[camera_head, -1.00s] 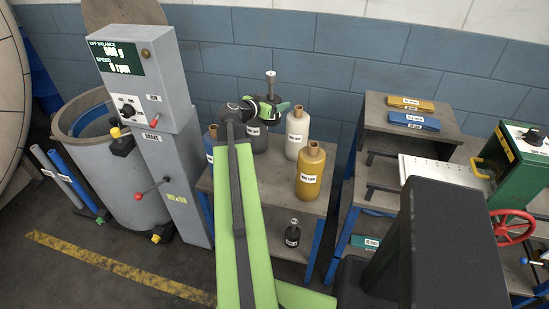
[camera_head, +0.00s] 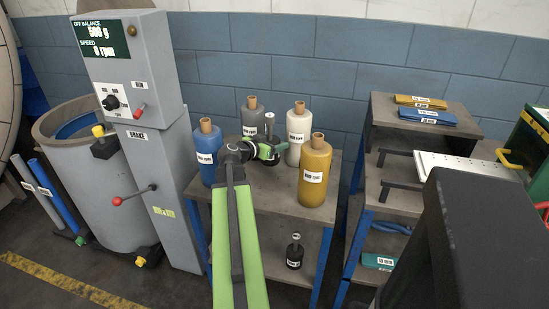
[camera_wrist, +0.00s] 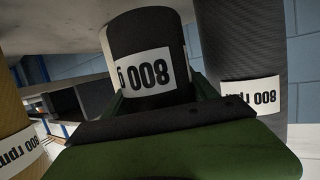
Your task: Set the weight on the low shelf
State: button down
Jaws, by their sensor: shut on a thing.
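My gripper (camera_head: 268,152) is shut on a dark cylindrical weight (camera_wrist: 147,68). In the wrist view its white label is upside down and appears to read 800 g. In the head view its metal knob (camera_head: 270,121) stands up above the jaws, and the arm hides most of its body. The gripper is over the table among the bottles. The low shelf (camera_head: 273,240) lies under that tabletop. A small black weight (camera_head: 294,254) with a light knob stands upright on it. My arm hides the shelf's left part.
Blue (camera_head: 206,153), grey (camera_head: 250,110), white (camera_head: 299,135) and yellow (camera_head: 315,172) bottles stand on the tabletop (camera_head: 270,200), close around the gripper. A grey control post (camera_head: 150,140) is at left. A stepped rack (camera_head: 385,140) with flat bars is at right.

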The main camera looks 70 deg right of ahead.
notch_tip(320, 180, down, 4)
jog(key=b, duration=0.4)
jog(key=shift+f, duration=0.15)
jog(key=shift+r, duration=0.2)
jog(key=shift+f, duration=0.2)
jog(key=shift+c, duration=1.3)
grip_release()
jog(key=shift+r, duration=0.15)
